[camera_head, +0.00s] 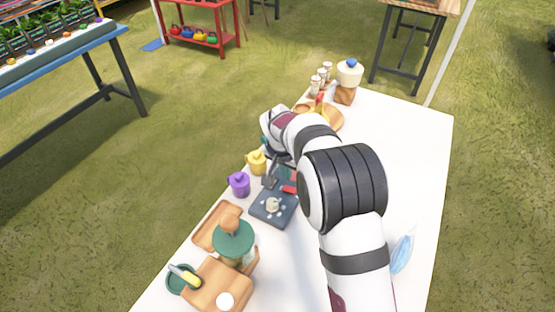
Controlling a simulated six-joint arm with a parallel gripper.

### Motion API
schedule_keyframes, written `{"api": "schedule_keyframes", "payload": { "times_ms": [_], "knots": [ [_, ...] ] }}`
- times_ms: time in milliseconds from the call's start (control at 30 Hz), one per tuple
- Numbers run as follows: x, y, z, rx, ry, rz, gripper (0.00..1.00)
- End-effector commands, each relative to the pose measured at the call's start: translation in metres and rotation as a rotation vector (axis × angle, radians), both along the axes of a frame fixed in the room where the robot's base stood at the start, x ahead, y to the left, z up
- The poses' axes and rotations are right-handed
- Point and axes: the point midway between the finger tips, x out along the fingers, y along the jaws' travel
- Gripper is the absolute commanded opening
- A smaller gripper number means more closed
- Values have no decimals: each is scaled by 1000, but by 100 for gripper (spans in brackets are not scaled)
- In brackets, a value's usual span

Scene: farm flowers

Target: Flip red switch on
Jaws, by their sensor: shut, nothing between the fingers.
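A small red part (289,189), which looks like the red switch, shows at the upper right edge of a dark slate-coloured panel (262,213) on the white table. Whether it is up or down is too small to tell. My gripper (269,183) is shut and empty. It points down at the panel's upper edge, just left of the red part. I cannot tell whether it touches either. My arm comes from the lower right and hides the table behind it. A pale round piece (272,205) and small white bits sit on the panel.
On the white table (410,150), purple (239,185) and yellow (256,163) jugs stand left of my gripper. A blue mask (402,253) lies right. The table's right side is mostly clear.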

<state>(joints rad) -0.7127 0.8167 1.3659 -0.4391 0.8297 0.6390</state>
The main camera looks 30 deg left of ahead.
Motion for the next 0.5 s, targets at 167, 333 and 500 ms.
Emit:
{"api": "schedule_keyframes", "payload": {
  "times_ms": [167, 333, 500],
  "knots": [
    [-13, 12, 41, 2, -2, 3, 0],
    [-22, 19, 69, 2, -1, 1, 0],
    [-26, 21, 81, 0, 1, 1, 0]
  ]
}}
